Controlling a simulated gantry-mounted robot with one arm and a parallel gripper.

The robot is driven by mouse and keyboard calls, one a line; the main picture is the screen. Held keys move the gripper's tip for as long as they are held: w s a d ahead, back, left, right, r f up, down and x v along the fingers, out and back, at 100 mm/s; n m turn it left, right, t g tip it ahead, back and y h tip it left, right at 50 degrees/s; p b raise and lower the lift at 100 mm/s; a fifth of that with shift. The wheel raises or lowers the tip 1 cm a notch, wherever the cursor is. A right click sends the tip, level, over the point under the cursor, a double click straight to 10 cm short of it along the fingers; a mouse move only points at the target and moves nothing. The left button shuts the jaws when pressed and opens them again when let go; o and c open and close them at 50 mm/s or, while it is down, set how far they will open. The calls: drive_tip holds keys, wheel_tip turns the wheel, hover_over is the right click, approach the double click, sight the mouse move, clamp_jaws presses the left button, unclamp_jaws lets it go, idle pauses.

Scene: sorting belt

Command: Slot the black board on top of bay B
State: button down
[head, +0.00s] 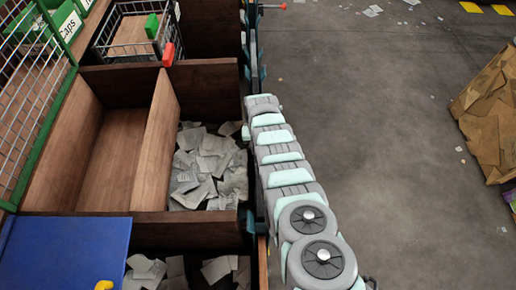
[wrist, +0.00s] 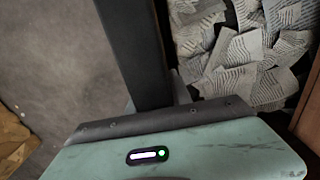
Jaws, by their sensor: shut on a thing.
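A long dark slab, which looks like the black board (wrist: 138,45), runs from the top of the wrist view down to my gripper (wrist: 156,100). My gripper is shut on its near end, with a grey finger showing at its right side. The slab lies between the grey floor and a paper-filled bay. In the head view my arm reaches along the right edge of the wooden bays, and its far end hides the fingertips. Two bays show clearly: an empty one (head: 103,155) and one with crumpled papers (head: 211,165). No letter for bay B is readable.
A blue panel (head: 65,250) covers the lower left bay. A wire basket (head: 125,38) with green and red items stands at the back. A green mesh frame (head: 40,110) is at left.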

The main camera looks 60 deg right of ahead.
drive_tip(key=shift+d, duration=0.15)
drive_tip(key=shift+f+b, duration=0.7)
drive_tip(key=c, duration=1.4)
unclamp_jaws()
drive_tip(key=shift+w+r, duration=0.1)
drive_tip(key=o, duration=0.3)
wheel_tip(320, 180, up, 3)
drive_tip(key=shift+r+p, duration=0.1)
drive_tip(key=shift+p, duration=1.05)
drive_tip(key=shift+r, duration=3.8)
